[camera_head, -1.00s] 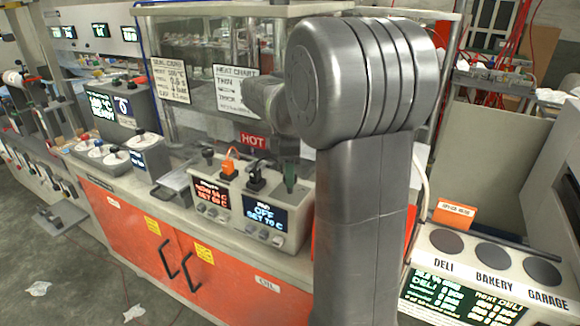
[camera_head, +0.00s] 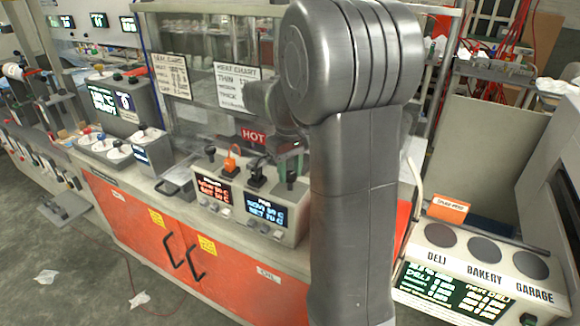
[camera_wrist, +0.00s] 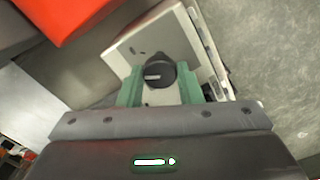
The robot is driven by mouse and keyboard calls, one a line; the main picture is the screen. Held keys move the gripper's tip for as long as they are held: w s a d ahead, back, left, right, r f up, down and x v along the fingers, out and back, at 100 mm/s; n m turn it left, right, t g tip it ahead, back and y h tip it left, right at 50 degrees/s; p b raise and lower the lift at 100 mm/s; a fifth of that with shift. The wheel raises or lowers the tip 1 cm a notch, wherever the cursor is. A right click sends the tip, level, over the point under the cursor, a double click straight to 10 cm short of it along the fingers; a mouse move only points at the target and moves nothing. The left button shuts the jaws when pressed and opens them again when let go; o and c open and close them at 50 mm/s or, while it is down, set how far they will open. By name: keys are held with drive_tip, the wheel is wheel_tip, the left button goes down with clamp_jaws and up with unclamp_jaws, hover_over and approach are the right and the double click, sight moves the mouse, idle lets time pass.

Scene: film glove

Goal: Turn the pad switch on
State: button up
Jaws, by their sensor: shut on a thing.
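A pale control box (camera_head: 222,213) stands on the bench, with an orange-lit display on the left and a blue-lit pad display (camera_head: 266,211) on the right. The pad display reads a "NOW" temperature above "SET 70 C"; its digits are blurred. In the wrist view the pad switch (camera_wrist: 158,75) is a dark round knob with a pale mark, on the box's pale top. My gripper (camera_wrist: 160,90) has its green fingers shut on either side of it. In the head view my gripper (camera_head: 290,160) is over the box's right end, partly hidden by my arm.
An orange switch (camera_head: 232,161) and other black switches (camera_head: 257,174) stand close on the same box top. A clear screen with paper charts (camera_head: 238,88) and a red HOT sign (camera_head: 253,136) is behind. A DELI, BAKERY, GARAGE unit (camera_head: 480,260) stands at right.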

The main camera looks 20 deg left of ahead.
sight(290, 174)
drive_tip(key=shift+m+p, duration=0.4)
drive_tip(key=shift+m, duration=1.3)
drive_tip(key=o, duration=1)
wheel_tip(290, 174, up, 14)
drive_tip(key=shift+f+b, duration=0.1)
drive_tip(key=shift+b, duration=0.2)
